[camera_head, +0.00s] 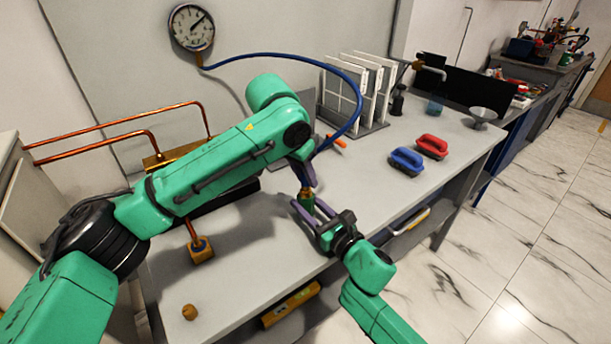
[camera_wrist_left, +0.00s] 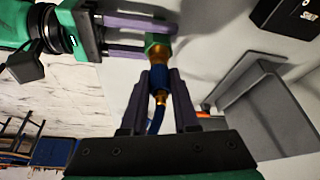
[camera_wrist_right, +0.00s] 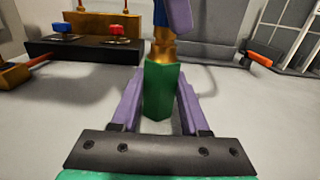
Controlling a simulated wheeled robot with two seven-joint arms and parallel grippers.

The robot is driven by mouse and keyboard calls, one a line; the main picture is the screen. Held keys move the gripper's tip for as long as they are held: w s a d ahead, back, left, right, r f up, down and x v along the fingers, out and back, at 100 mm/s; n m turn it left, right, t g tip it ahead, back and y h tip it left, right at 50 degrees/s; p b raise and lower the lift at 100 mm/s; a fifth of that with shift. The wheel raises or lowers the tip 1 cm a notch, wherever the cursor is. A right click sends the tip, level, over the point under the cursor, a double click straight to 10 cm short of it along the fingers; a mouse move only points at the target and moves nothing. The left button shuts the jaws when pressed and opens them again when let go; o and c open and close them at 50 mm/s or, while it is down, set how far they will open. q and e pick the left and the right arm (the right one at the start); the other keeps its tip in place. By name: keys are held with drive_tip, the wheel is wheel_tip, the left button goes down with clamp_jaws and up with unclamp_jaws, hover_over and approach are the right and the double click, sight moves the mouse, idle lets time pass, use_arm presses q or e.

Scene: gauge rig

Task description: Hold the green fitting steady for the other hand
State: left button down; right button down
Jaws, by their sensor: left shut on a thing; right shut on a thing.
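The green fitting (camera_head: 306,201) stands upright between the purple fingers of my right gripper (camera_head: 311,207), which is shut on it. In the right wrist view the fitting (camera_wrist_right: 160,90) sits between both fingers. My left gripper (camera_wrist_left: 160,75) is shut on the blue hose's end (camera_wrist_left: 160,78), just above the fitting. The brass end piece (camera_wrist_right: 162,50) lines up with the fitting's top and seems to touch it; I cannot tell how far it is in. The blue hose (camera_head: 290,57) arcs up to the round gauge (camera_head: 191,27) on the wall.
A rack of white panels (camera_head: 355,85) stands at the back. Blue (camera_head: 406,160) and red (camera_head: 432,146) handled blocks lie on the bench's right side. Copper pipes (camera_head: 120,139) and a brass block (camera_head: 201,249) are at left. A small brown knob (camera_head: 189,312) lies near the front.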

use_arm(q)
drive_tip(key=shift+r, duration=0.2)
use_arm(e)
drive_tip(key=shift+f, duration=0.1)
use_arm(q)
drive_tip(key=shift+r, duration=2.4)
use_arm(e)
drive_tip(key=shift+c, duration=1.6)
unclamp_jaws()
drive_tip(key=shift+s+d, duration=0.1)
drive_tip(key=v, duration=1.2)
